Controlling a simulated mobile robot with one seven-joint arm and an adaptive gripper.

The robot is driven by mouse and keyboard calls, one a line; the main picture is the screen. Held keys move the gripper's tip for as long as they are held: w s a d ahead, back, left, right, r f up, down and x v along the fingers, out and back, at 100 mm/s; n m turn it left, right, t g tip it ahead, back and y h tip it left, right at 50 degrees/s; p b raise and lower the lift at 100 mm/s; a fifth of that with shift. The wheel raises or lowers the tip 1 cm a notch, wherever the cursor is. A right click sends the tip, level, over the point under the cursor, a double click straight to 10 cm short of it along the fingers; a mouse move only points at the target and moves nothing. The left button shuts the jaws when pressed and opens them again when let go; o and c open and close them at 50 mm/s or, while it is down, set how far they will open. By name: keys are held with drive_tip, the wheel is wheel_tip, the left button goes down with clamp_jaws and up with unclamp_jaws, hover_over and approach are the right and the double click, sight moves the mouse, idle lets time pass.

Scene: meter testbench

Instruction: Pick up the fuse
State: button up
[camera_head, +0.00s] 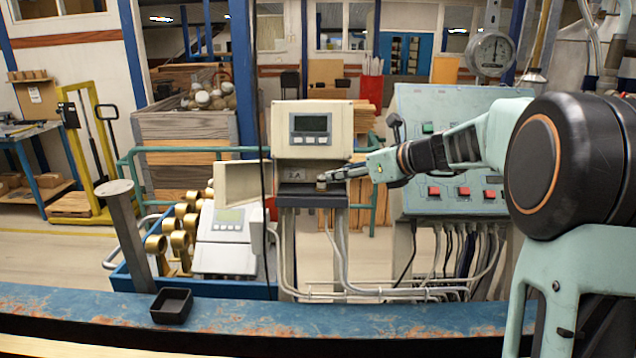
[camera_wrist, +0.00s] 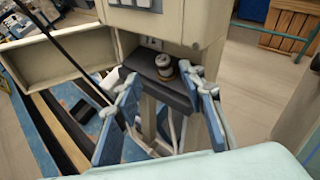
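The fuse (camera_wrist: 164,66) is a small pale cylinder with a darker top, standing upright on the dark ledge (camera_wrist: 158,86) of the meter box. In the head view the fuse (camera_head: 321,183) is small and sits just left of my fingertips. My gripper (camera_wrist: 160,77) is open, its two blue-grey fingers spread, with the fuse between and slightly beyond the tips in the wrist view. It shows no grip on the fuse. In the head view my gripper (camera_head: 342,174) reaches in from the right. The beige meter box (camera_head: 312,126) has a display and buttons above the ledge.
The box's door (camera_wrist: 55,60) hangs open on the left. A cable runs down at the left. A small black tray (camera_head: 171,305) sits on the blue bench beam (camera_head: 80,312). A green control panel (camera_head: 455,130) stands right, near my arm.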

sight(323, 176)
drive_tip(key=p+x, duration=0.1)
drive_tip(key=x, duration=0.8)
drive_tip(key=shift+w+d, duration=0.1)
drive_tip(key=shift+w, duration=0.1)
clamp_jaws()
drive_tip(key=shift+r, duration=0.1)
